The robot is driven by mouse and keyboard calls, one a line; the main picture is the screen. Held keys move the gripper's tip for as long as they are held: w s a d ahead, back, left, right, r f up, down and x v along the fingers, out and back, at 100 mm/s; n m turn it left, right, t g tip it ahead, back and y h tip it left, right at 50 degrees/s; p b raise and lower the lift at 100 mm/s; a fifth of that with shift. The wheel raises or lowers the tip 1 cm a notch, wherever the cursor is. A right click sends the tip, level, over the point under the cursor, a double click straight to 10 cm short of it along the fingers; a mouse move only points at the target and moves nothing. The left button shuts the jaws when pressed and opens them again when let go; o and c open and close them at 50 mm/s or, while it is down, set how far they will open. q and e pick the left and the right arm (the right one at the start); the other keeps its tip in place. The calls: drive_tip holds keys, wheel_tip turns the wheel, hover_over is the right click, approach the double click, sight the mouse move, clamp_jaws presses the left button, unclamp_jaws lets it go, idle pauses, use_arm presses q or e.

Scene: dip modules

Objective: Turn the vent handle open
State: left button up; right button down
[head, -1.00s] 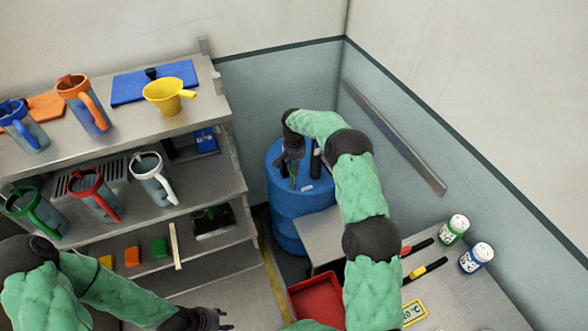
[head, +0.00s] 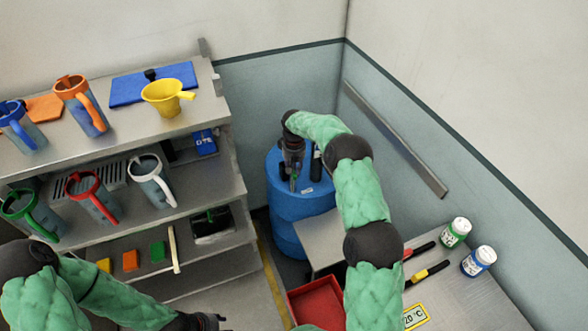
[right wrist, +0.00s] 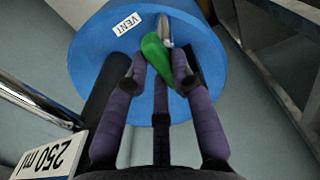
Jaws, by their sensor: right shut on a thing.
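The blue drum (head: 300,205) stands in the corner, and its top fills the middle of the right wrist view (right wrist: 205,75). The vent handle (right wrist: 157,52) is green, with a metal part at its far end, beside a white VENT label (right wrist: 128,24). A bit of the handle shows in the head view (head: 293,185). My right gripper (right wrist: 158,78) is over the drum top with its purple, dark-tipped fingers closed around the green handle; it also shows in the head view (head: 291,170). My left gripper (head: 208,322) is low at the bottom edge, partly cut off.
A black cylinder (head: 317,162) stands on the drum top close to my right gripper. A steel shelf (head: 215,105) with jugs and a yellow funnel (head: 165,97) is on the left. A red tray (head: 318,303), a table (head: 470,300) and two jars are on the right.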

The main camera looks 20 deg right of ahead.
drive_tip(key=c, duration=1)
unclamp_jaws()
drive_tip(key=shift+c, duration=0.2)
wheel_tip(320, 180, up, 12)
drive_tip(key=shift+f, duration=0.1)
